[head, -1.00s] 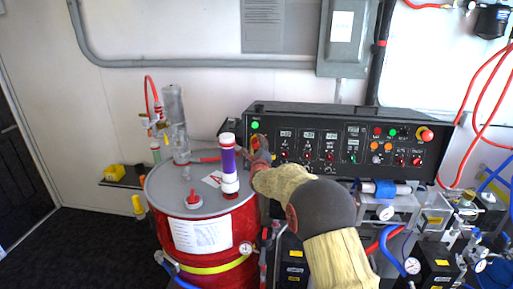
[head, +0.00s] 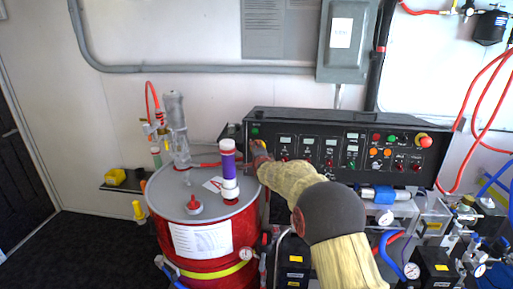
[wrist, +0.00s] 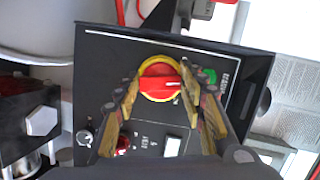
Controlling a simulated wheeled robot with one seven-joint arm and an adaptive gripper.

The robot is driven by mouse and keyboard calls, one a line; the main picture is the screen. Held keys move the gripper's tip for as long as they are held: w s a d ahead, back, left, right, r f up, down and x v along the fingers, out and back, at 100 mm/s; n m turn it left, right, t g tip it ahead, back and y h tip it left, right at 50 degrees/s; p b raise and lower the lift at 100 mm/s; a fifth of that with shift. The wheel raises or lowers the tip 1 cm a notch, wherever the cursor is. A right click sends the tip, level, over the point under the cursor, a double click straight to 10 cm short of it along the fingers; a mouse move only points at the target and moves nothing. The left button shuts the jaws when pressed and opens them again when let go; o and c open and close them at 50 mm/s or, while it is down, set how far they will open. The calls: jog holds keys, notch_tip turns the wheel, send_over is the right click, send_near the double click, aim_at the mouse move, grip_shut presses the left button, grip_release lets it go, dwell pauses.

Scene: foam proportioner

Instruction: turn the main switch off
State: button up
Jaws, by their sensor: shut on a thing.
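The main switch is a red rotary knob (wrist: 160,84) on a yellow round plate, at the end of the black control panel (head: 300,118). Its white mark points right in the wrist view, towards a green lamp (wrist: 209,76) beside it. My gripper (wrist: 163,80) has its fingers on both sides of the knob and is shut on it. In the head view my gripper (head: 259,152) reaches the panel's left end and hides most of the switch. The green lamp (head: 255,131) above it looks dim there.
A red drum (head: 205,250) with a purple-and-white tube (head: 228,165) stands close left of my arm. Other panel knobs, lamps and a red emergency button (head: 424,141) lie to the right. Hoses and gauges fill the lower right.

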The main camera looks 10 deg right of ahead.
jog(key=n+g+p, duration=0.1)
jog(key=n+p, duration=0.1)
jog(key=p, duration=0.4)
jog(key=n+p, duration=0.3)
jog(key=p, duration=0.3)
jog(key=shift+n+g+h, duration=0.3)
jog(key=shift+g+h, duration=0.1)
jog(key=shift+f, duration=0.15)
jog(key=o, duration=1.2)
jog(key=shift+c, duration=0.2)
jog(key=v, duration=1.2)
